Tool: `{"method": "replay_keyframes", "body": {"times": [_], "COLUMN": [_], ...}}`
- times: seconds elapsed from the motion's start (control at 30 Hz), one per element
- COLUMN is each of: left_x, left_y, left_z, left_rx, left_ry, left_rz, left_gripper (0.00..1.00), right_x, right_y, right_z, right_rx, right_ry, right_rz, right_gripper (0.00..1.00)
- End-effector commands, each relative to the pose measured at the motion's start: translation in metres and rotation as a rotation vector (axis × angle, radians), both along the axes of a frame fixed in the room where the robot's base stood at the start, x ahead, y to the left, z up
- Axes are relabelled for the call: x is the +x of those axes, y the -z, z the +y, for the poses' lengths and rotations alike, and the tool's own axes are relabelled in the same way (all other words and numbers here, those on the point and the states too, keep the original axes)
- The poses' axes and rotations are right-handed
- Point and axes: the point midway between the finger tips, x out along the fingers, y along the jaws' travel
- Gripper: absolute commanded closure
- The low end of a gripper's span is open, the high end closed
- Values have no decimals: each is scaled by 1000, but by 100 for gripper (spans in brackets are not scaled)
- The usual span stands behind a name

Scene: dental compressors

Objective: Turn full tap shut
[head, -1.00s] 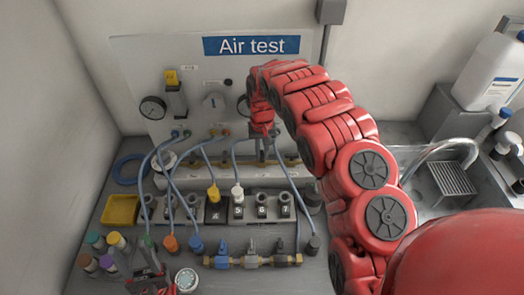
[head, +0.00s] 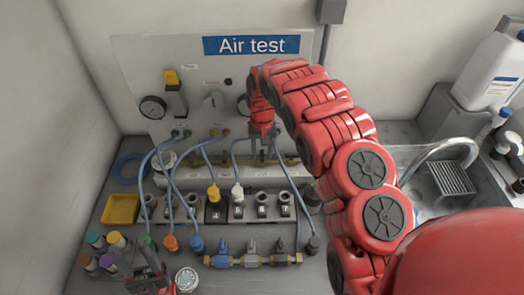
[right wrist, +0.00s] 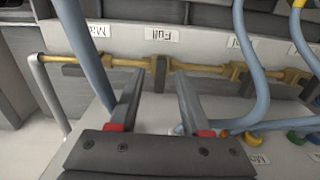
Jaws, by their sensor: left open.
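The "Full" label (right wrist: 162,34) shows upside down in the right wrist view, above a brass pipe (right wrist: 208,70) with fittings. My right gripper (right wrist: 160,72) is open, with its two fingertips apart at this pipe and nothing clearly held between them. In the head view my right gripper (head: 264,153) reaches down to the brass pipe at the foot of the Air test panel. My left gripper (head: 150,283) is open, low at the bottom left near the bench.
Blue hoses (right wrist: 258,75) run close to the right gripper on both sides. The Air test panel (head: 135,75) stands behind. A brass manifold with valves (head: 252,261), a yellow tray (head: 121,209) and several coloured caps fill the bench. A sink (head: 430,185) is at right.

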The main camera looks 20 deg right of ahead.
Motion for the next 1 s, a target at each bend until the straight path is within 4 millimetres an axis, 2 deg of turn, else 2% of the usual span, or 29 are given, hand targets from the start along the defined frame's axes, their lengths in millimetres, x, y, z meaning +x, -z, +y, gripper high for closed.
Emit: {"method": "replay_keyframes", "body": {"times": [0.17, 0.33, 0.47, 0.8, 1.0], "left_x": [0, 0, 0, 0, 0], "left_y": [-1, -17, -42, -115, -134], "left_z": [0, 0, 0, 0, 0], "left_rx": [0, 0, 0, 0, 0], "left_ry": [0, 0, 0, 0, 0], "left_rz": [0, 0, 0, 0, 0], "left_gripper": [50, 50, 50, 50, 50], "right_x": [0, 0, 0, 2, 1], "right_y": [-1, -17, -44, -124, -155], "right_z": [0, -1, -1, -2, -2], "right_rx": [0, 0, -2, -1, -1], "right_ry": [0, 0, -1, 1, 0], "right_rz": [0, -1, 0, -5, -5], "right_gripper": [52, 52, 52, 52, 52]}}
